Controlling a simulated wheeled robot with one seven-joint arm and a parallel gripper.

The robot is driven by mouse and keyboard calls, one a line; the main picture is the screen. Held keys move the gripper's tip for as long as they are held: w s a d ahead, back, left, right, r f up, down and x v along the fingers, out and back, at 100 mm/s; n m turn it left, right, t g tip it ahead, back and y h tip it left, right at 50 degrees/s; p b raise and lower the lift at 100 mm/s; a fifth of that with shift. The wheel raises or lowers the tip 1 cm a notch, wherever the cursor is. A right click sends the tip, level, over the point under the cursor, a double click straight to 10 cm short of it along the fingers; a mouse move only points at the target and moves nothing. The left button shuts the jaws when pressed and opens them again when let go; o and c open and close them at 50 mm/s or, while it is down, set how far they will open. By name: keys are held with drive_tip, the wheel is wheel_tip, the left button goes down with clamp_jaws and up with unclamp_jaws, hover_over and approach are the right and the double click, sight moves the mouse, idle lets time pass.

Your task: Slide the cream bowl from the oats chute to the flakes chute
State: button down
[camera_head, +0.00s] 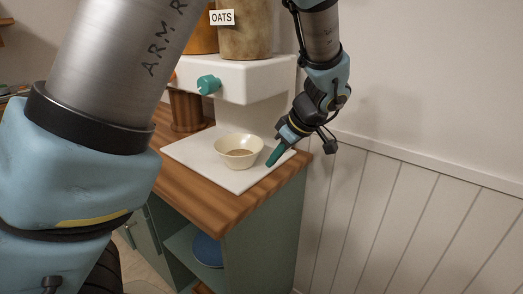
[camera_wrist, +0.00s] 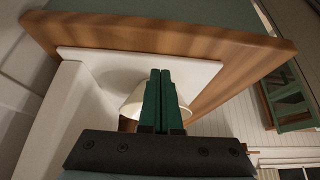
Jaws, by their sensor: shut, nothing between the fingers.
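The cream bowl (camera_head: 239,151) stands upright on a white board (camera_head: 193,151) on the wooden counter, with a little brownish content in its bottom. It sits below the dispenser part labelled OATS (camera_head: 222,17). My gripper (camera_head: 272,160) is shut and empty, its green fingertips pointing down close to the bowl's right side. I cannot tell whether they touch it. In the wrist view the shut fingers (camera_wrist: 160,78) cover the middle of the bowl (camera_wrist: 132,104), whose rim shows on both sides. The flakes chute is not identifiable; my arm hides much of the left side.
The white dispenser body (camera_head: 245,80) with a teal knob (camera_head: 208,85) overhangs the board. A brown ribbed pot (camera_head: 187,110) stands at its left. A panelled wall (camera_head: 400,220) bounds the right.

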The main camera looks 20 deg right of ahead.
sight(253, 157)
drive_tip(key=shift+w+a+r+p, duration=0.1)
drive_tip(key=shift+w+a+p, duration=0.15)
drive_tip(key=shift+w+a, duration=0.25)
drive_tip(key=shift+w+a+r+p, duration=0.1)
drive_tip(key=shift+w+a+p, duration=0.15)
drive_tip(key=shift+w, duration=0.4)
drive_tip(key=shift+w+a+f, duration=0.15)
drive_tip(key=shift+w+a, duration=0.1)
drive_tip(key=shift+w, duration=0.3)
drive_tip(key=shift+w+a+f, duration=0.1)
drive_tip(key=shift+w+a, duration=0.05)
drive_tip(key=shift+w, duration=0.05)
drive_tip(key=shift+w+a+b, duration=0.3)
drive_tip(key=shift+w, duration=0.25)
drive_tip(key=shift+w+a+b, duration=0.3)
drive_tip(key=shift+w, duration=0.25)
drive_tip(key=shift+w+a, duration=0.15)
drive_tip(key=shift+w, duration=0.2)
